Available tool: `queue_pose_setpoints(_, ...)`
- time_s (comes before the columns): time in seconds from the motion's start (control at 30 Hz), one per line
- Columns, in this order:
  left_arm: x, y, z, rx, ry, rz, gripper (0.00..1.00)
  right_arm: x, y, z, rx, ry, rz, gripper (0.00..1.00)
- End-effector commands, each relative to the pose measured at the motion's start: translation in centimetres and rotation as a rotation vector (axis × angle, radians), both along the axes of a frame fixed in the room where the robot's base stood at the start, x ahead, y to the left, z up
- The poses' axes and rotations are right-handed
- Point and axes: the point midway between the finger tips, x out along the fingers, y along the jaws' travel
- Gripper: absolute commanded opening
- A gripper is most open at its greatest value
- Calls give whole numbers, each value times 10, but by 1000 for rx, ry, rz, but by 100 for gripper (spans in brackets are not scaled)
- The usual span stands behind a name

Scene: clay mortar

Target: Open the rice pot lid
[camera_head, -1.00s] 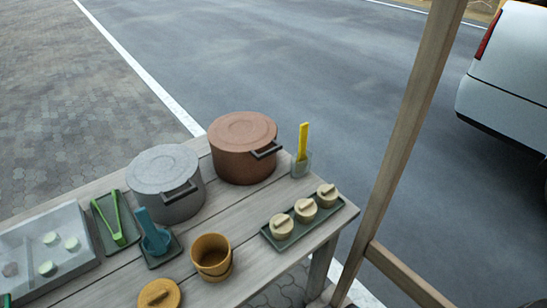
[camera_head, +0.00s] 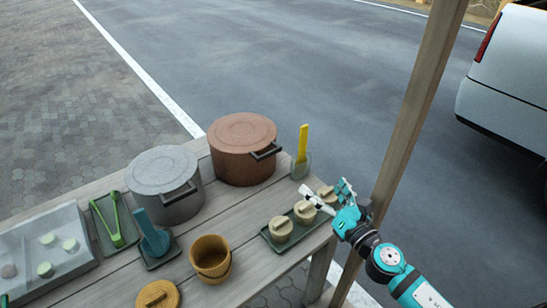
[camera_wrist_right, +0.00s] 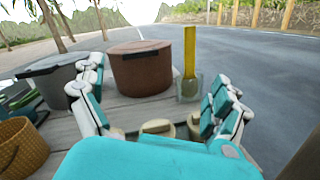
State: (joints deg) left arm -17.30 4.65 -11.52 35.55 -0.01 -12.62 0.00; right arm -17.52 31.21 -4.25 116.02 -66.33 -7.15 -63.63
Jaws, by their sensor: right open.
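Two lidded pots stand at the back of the wooden table: a brown pot (camera_head: 242,165) and, left of it, a grey pot (camera_head: 166,190). Each has its lid on, a dark handle at its front right side. I cannot tell which is the rice pot. The brown pot (camera_wrist_right: 141,75) stands centred ahead in the right wrist view, with the grey pot (camera_wrist_right: 50,85) at the left. My right gripper (camera_head: 325,192) is open and empty over the tray of small lidded cups at the table's right end, apart from both pots. My left gripper is not in view.
A yellow-handled paddle (camera_head: 302,143) stands in a clear holder (camera_head: 301,166) right of the brown pot. Small lidded cups (camera_head: 281,229) sit on a dark tray. A wooden post (camera_head: 412,110) rises at the right.

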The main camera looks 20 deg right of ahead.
Motion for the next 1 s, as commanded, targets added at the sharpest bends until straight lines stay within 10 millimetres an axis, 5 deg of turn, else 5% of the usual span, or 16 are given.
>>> queue_pose_setpoints(0.1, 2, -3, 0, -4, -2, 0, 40, 5, 10, -9, -279, -28, 116, 100)
queue_pose_setpoints(0.23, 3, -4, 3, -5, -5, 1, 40, 9, 16, -14, -395, -37, 168, 100)
queue_pose_setpoints(1.0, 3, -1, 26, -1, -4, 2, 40, 147, 68, -14, -392, -39, 170, 100)
